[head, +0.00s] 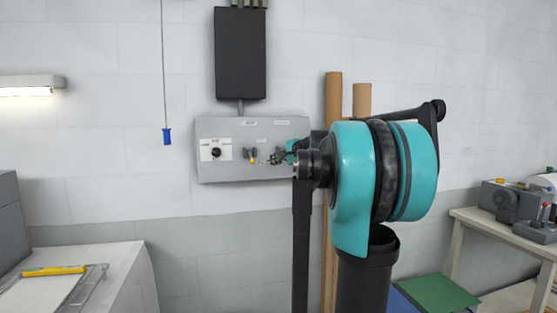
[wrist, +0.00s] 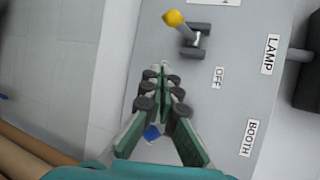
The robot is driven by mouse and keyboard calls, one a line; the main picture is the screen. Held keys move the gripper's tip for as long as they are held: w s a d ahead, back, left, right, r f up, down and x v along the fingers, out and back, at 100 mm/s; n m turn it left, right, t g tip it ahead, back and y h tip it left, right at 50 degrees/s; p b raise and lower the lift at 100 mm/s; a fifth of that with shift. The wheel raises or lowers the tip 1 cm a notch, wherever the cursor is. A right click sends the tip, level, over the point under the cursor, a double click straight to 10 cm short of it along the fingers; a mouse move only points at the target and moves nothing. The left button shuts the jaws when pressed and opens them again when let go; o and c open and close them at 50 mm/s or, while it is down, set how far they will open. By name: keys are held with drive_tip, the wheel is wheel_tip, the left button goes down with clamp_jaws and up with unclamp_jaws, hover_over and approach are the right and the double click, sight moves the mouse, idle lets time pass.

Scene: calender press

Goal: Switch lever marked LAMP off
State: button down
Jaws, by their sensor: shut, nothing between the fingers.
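The LAMP label (wrist: 270,55) is on a grey wall panel (head: 225,172). In line with it is a lever with a yellow knob (wrist: 172,18) on a dark bracket (wrist: 200,40); it also shows in the head view (head: 251,155). In the wrist view the knob leans toward the upper left, away from an OFF label (wrist: 218,77). My gripper (wrist: 163,68) is shut and empty in front of the panel. Its tips are apart from the lever, below it in the wrist view and right of it in the head view (head: 270,159).
A BOOTH label (wrist: 248,138) is beside LAMP; my gripper and arm hide the panel's right part. A rotary knob (head: 216,152) is on the panel's left. A dark box (head: 240,53) is above. A blue-ended pull cord (head: 167,136) hangs left. Brown tubes (head: 333,100) stand behind my arm.

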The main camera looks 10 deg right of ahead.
sight(251, 158)
drive_tip(key=a, duration=0.4)
drive_tip(key=shift+w+a+f, duration=0.2)
drive_tip(key=shift+w+a, duration=0.15)
drive_tip(key=shift+r, duration=0.1)
idle(0.3)
drive_tip(key=shift+r+g, duration=0.15)
drive_tip(key=shift+g, duration=0.15)
